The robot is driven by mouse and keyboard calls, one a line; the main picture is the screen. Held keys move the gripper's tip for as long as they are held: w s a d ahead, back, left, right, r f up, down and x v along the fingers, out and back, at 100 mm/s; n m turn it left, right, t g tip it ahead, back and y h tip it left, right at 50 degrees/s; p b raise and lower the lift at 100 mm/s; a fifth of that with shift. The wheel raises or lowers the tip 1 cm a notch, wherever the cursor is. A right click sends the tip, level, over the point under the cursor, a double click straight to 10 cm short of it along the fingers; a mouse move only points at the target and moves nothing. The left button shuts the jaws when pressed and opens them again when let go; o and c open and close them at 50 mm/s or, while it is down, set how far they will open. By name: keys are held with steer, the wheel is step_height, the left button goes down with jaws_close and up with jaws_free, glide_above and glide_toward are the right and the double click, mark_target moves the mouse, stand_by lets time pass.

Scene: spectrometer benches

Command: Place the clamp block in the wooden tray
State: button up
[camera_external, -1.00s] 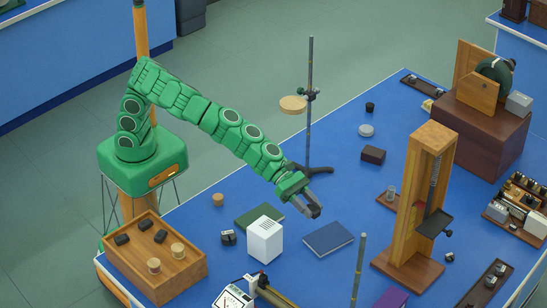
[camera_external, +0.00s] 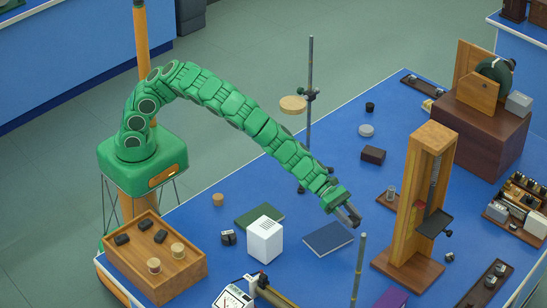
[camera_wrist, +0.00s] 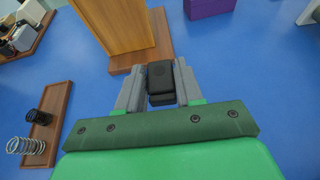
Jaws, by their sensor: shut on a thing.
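My gripper (camera_external: 351,219) is shut on the clamp block, a small black block (camera_wrist: 161,82) seen between the two grey fingers in the wrist view. In the external view the block is too small to make out clearly at the fingertips. My gripper hangs over the blue bench, just right of a dark blue book and left of the tall wooden stand. The wooden tray (camera_external: 185,281) is at the lower left of the external view, well away from my gripper. It holds several items: black blocks and pale round pieces.
The tall wooden stand (camera_external: 408,217) is close right of my gripper. A metal rod (camera_external: 359,270) rises in front. Between gripper and tray are the dark blue book (camera_external: 328,238), a white box (camera_external: 265,242) and a green book (camera_external: 250,214). A ring stand (camera_external: 309,130) rises behind.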

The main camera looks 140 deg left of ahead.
steer(key=a+f, duration=0.2)
steer(key=a, duration=0.1)
steer(key=s+a+f, duration=0.1)
steer(key=a+f, duration=0.1)
steer(key=a, duration=0.2)
steer(key=s+a+f, duration=0.1)
steer(key=a+f, duration=0.2)
steer(key=shift+s+a, duration=0.1)
steer(key=shift+a, duration=0.25)
steer(key=shift+f, duration=1.5)
steer(key=o, duration=1.1)
steer(key=shift+f, duration=0.1)
steer(key=shift+s+r, duration=0.25)
steer(key=shift+v, duration=5.7)
